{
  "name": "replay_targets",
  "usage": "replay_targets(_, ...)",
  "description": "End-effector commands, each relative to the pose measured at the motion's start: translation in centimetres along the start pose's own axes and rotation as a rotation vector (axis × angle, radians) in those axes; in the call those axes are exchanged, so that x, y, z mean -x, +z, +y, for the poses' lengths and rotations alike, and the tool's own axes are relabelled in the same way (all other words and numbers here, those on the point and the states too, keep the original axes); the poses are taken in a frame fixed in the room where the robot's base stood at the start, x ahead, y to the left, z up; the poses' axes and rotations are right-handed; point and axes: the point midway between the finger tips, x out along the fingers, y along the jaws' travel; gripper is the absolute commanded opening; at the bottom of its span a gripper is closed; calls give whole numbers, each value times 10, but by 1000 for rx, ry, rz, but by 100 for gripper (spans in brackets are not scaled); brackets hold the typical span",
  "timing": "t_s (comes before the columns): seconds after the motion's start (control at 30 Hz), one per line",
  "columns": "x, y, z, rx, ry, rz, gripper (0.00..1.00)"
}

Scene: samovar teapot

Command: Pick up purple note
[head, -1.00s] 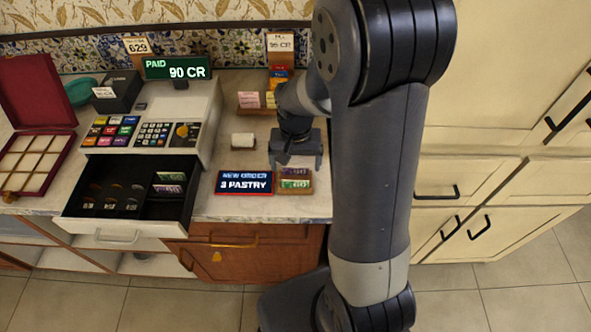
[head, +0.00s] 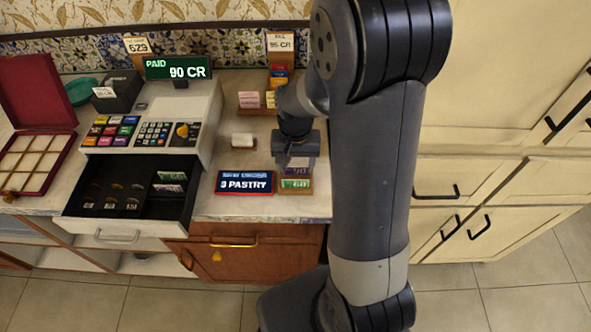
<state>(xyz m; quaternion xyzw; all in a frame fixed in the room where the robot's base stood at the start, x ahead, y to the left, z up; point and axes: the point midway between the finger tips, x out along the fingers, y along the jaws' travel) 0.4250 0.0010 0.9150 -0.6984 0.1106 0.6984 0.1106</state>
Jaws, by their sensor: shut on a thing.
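The purple note (head: 299,168) shows as a small purple patch right under my gripper (head: 297,164), above a small wooden tray (head: 296,191) on the counter. My gripper points down and is shut on the purple note; the fingers hide part of it. A green note (head: 296,183) lies in the tray, just below and in front of the fingertips. More notes (head: 171,182), green and purple, lie in the open cash drawer (head: 128,222) at the left.
A dark sign reading 3 PASTRY (head: 245,182) lies just left of the tray. The register (head: 150,134) stands behind the drawer, with a PAID 90 CR display (head: 178,67). A small white roll (head: 243,140) and a wooden rack (head: 253,110) are behind the sign.

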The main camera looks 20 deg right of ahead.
Motion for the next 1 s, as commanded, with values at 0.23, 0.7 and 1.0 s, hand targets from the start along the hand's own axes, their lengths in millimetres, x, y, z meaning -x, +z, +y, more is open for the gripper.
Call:
replay_targets(0.23,9,-1,0,0,-1,3,41)
replay_targets(0.7,91,0,0,0,-1,2,41)
replay_targets(1.0,117,0,0,0,0,0,41)
